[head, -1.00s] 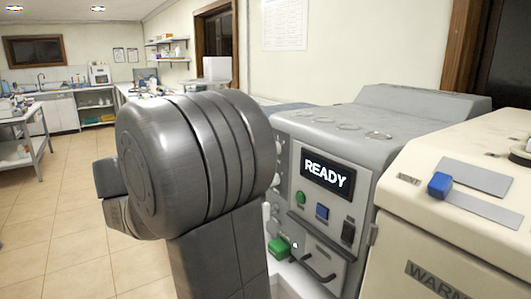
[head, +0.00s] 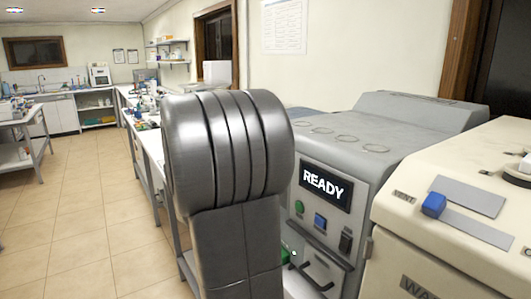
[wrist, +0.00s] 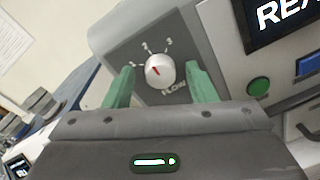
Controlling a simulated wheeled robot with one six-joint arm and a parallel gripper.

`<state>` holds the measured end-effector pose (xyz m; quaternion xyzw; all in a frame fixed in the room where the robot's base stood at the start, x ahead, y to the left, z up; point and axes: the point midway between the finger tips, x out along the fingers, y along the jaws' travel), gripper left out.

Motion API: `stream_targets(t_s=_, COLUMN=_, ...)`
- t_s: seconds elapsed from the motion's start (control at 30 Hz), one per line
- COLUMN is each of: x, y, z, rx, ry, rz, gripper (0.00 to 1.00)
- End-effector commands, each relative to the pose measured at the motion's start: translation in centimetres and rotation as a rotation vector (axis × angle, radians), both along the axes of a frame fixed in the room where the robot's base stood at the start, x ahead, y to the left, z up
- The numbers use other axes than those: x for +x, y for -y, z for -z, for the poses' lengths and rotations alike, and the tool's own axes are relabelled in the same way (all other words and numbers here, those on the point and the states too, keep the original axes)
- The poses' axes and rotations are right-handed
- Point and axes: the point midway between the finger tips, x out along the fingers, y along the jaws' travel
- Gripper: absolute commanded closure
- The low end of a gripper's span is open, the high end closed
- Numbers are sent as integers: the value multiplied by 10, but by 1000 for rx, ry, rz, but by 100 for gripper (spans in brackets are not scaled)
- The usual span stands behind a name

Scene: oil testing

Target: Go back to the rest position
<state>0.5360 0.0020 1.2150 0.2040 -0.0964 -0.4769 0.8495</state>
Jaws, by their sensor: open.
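My gripper (wrist: 158,88) shows in the wrist view with its two green fingers apart and nothing between them. Beyond the fingers is the white flow knob (wrist: 160,70) with a red pointer, on the grey machine's dark side panel. The knob appears between the fingertips; whether they are clear of it in depth I cannot tell. In the head view my own arm's large grey joint hides the gripper and the knob. The grey machine (head: 375,140) stands right of the arm, its screen (head: 325,186) reading READY.
A cream machine (head: 465,190) with a blue switch (head: 433,205) stands close at right. The grey machine's front has a green button (head: 299,207), a blue button (head: 320,221) and a handle. A long bench (head: 147,145) runs behind the arm. The tiled floor (head: 70,220) at left is free.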

Motion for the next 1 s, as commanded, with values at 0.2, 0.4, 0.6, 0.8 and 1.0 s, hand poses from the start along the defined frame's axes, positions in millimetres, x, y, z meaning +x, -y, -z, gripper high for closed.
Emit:
stream_targets(t_s=0.2, x=0, y=-1, z=-5, rx=-100, ry=-151, rz=0, gripper=49)
stream_targets(t_s=0.4, x=1, y=-1, z=-5, rx=-194, ry=-292, rz=0, gripper=49)
stream_targets(t_s=0.6, x=1, y=-1, z=-5, rx=-296, ry=-443, rz=0, gripper=49)
stream_targets(t_s=0.8, x=1, y=-1, z=-4, rx=-403, ry=-605, rz=1, gripper=49)
stream_targets(t_s=1.0, x=-11, y=-23, z=2, rx=-413, ry=-615, rz=-3, gripper=49)
